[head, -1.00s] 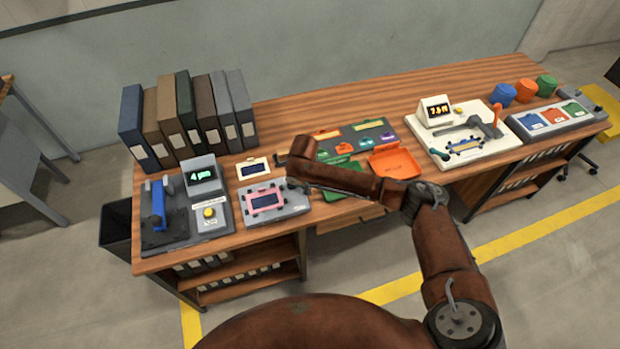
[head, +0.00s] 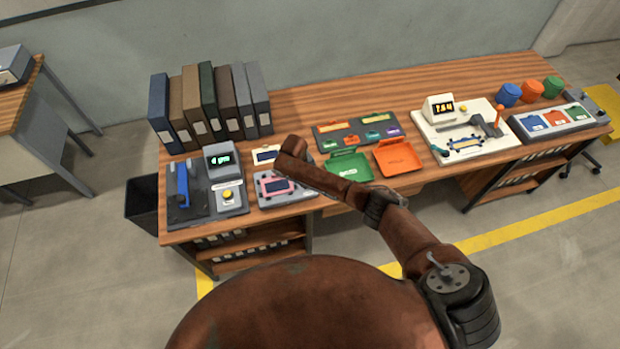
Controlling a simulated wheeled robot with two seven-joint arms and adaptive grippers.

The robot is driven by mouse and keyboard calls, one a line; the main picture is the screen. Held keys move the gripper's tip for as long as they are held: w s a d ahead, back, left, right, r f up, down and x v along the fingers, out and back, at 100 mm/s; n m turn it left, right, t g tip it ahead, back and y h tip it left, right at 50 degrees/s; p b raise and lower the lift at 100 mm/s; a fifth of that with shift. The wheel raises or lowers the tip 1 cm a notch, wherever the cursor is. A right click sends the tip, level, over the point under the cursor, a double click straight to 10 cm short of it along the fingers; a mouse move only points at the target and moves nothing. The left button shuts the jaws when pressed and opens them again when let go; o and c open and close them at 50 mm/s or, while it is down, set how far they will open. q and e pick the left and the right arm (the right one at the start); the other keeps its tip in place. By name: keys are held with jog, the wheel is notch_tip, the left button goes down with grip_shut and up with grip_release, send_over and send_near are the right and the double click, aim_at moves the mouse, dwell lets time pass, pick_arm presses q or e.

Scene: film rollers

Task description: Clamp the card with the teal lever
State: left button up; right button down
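A teal lever (head: 440,150) sits at the left front of a white fixture (head: 477,149) on the right half of the bench. A small card with blue and yellow parts (head: 464,144) lies flat on that fixture, just right of the lever. The fixture also carries an orange-topped lever (head: 498,117) at its right. Whether the card is clamped is too small to tell. My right arm reaches in from the lower right and ends over the left half of the bench, well left of the white fixture. Its gripper is hidden, and my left arm is out of frame.
Under my arm's end is a grey fixture with a pink-framed card (head: 277,186). A green tray (head: 347,171) and an orange tray (head: 398,157) lie between it and the white fixture. Binders (head: 210,105) stand at the back left. The back middle of the bench is clear.

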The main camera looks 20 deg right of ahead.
jog(key=shift+w+a+r, duration=0.1)
jog(key=shift+a, duration=0.05)
dwell(0.4)
jog(key=c, duration=1.7)
grip_release()
jog(key=shift+c, duration=0.2)
notch_tip(320, 180, up, 12)
jog(key=a, duration=0.2)
jog(key=shift+s+a, duration=0.15)
jog(key=shift+s, duration=0.1)
